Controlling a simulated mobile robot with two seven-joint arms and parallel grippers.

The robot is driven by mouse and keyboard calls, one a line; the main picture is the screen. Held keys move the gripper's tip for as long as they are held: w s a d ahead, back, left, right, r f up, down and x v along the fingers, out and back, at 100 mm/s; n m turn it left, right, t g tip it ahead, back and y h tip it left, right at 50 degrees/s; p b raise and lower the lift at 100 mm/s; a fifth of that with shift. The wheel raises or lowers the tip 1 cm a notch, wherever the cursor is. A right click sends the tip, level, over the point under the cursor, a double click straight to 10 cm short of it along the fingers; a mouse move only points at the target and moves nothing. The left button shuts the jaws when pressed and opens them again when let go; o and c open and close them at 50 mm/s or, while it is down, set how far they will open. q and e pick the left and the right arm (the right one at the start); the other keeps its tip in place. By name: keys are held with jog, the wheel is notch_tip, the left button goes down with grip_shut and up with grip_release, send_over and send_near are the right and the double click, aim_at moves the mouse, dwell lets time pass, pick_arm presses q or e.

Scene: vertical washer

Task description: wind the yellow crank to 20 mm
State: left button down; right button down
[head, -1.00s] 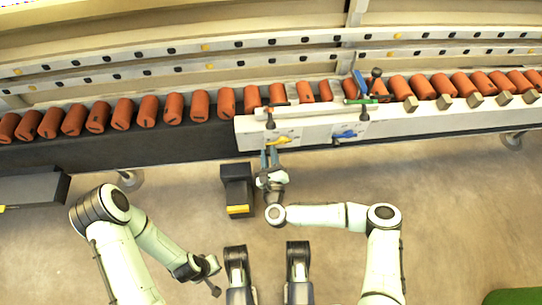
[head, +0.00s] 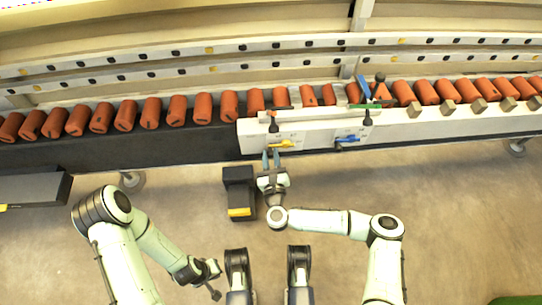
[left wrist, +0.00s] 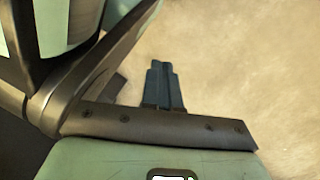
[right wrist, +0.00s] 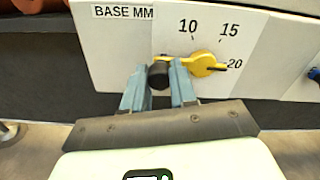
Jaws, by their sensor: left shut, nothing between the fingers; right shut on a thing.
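The yellow crank (right wrist: 203,64) is on a white panel, below the printed scale 10, 15, 20 in the right wrist view. In the head view my right gripper (head: 271,158) reaches up to the crank (head: 284,143) from below. My left gripper (left wrist: 165,85) is shut and empty, over bare floor; in the head view it is at the lower left (head: 213,268).
A blue crank (head: 347,138) is on the panel to the right. A row of orange cylinders (head: 151,111) runs along the machine. A dark box with a yellow strip (head: 238,190) stands just left of my right gripper. The floor (head: 450,200) at right is clear.

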jog(key=c, duration=0.9)
grip_release()
pick_arm(q)
jog(key=w+r+t+p, duration=0.2)
jog(key=w+r+p, duration=0.1)
jog(key=w+r, duration=0.2)
jog(key=shift+w+d, duration=0.4)
jog(key=shift+w, duration=0.2)
pick_arm(e)
jog(key=s, duration=1.3)
jog(key=shift+s+d, duration=0.2)
jog(key=shift+r, duration=0.15)
